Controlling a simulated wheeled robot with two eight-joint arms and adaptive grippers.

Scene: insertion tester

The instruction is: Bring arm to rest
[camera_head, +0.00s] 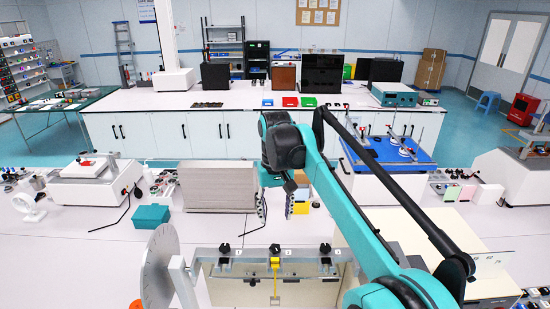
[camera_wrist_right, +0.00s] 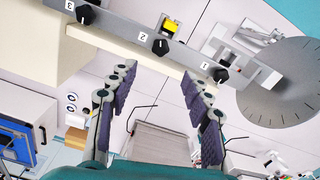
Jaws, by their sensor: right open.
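My right arm (camera_head: 345,195) reaches in from the lower right of the head view, its elbow raised and its gripper hanging down. My right gripper (camera_head: 276,206) is open and empty, with its fingers apart above the front work area. In the right wrist view the two padded fingers (camera_wrist_right: 158,78) stand wide apart with nothing between them. The metal rail of the tester (camera_head: 300,256) lies just in front of and below the gripper. It carries black knobs marked with numbers and a yellow piece (camera_head: 275,263) hanging near the middle. My left gripper is not in view.
A grey graduated disc (camera_head: 160,268) stands at the rail's left end. A silver ribbed box (camera_head: 217,187) and a teal box (camera_head: 151,216) sit left of the gripper. A blue tray (camera_head: 390,150) on a white unit stands behind the arm. White surface at the left front is mostly clear.

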